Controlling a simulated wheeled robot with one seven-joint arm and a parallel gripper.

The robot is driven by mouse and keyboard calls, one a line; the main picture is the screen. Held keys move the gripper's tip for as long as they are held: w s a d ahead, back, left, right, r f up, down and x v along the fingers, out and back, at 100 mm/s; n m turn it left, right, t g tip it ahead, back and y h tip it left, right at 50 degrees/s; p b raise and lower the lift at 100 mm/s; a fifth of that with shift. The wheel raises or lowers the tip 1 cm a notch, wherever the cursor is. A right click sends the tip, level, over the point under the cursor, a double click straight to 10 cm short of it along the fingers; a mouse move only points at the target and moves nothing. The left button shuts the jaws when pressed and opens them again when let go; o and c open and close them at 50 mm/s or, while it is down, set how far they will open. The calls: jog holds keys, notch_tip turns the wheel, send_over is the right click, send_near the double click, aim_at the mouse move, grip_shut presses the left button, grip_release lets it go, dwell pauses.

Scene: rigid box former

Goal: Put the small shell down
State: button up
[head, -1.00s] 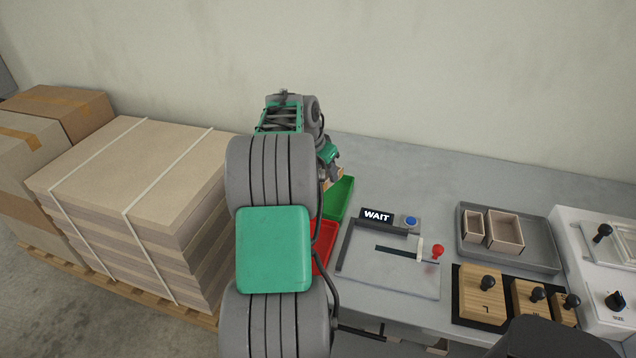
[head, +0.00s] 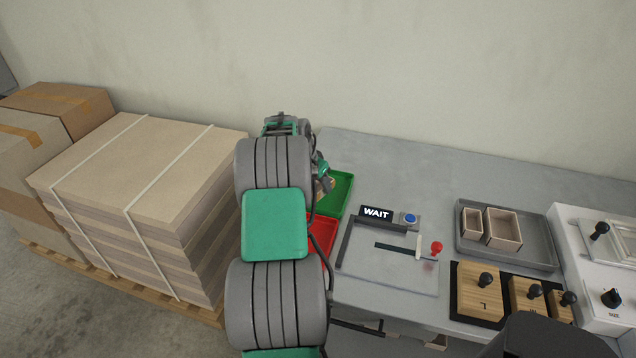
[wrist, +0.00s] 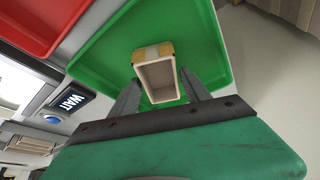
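The small shell (wrist: 157,78) is a pale open-topped box with yellow tape at its corners. In the wrist view it sits between the two fingers of my gripper (wrist: 160,77), which look shut on its sides. Its open side faces the wrist camera. The green tray (wrist: 215,50) lies beyond the shell and surrounds it in that view. In the head view the green tray (head: 343,193) is partly behind my arm, and my gripper (head: 325,185) is over its left part. I cannot tell whether the shell touches the tray floor.
A red tray (head: 322,236) adjoins the green one, partly hidden by my arm. A strapped board stack (head: 130,165) stands left.

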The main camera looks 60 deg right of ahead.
jog(key=shift+o, duration=1)
jog(key=shift+r, duration=0.35)
jog(key=v, duration=1.2)
jog(key=w+a+r+n+t, duration=0.1)
jog(key=w+a+n, duration=0.3)
jog(key=a, duration=0.6)
jog(key=w+a+r+n+t+y, duration=0.1)
jog(key=w+a+n, duration=0.3)
jog(key=a, duration=0.7)
jog(key=w+a+r+n+t, duration=0.1)
jog(key=w+a+n, duration=0.3)
jog(key=a, duration=0.6)
jog(key=s+a+f+n+y, duration=0.1)
jog(key=s+a+n, duration=0.1)
jog(key=a, duration=0.5)
jog(key=s+a+f+n+y, duration=0.1)
jog(key=s+a+n, duration=0.2)
jog(key=a, duration=0.5)
jog(key=s+a+f+n+t+y, duration=0.1)
jog(key=s+a+f+n, duration=0.1)
jog(key=a, duration=0.5)
jog(key=shift+s+a+n+b, duration=0.35)
jog(key=shift+s+n, duration=0.2)
jog(key=shift+n, duration=0.45)
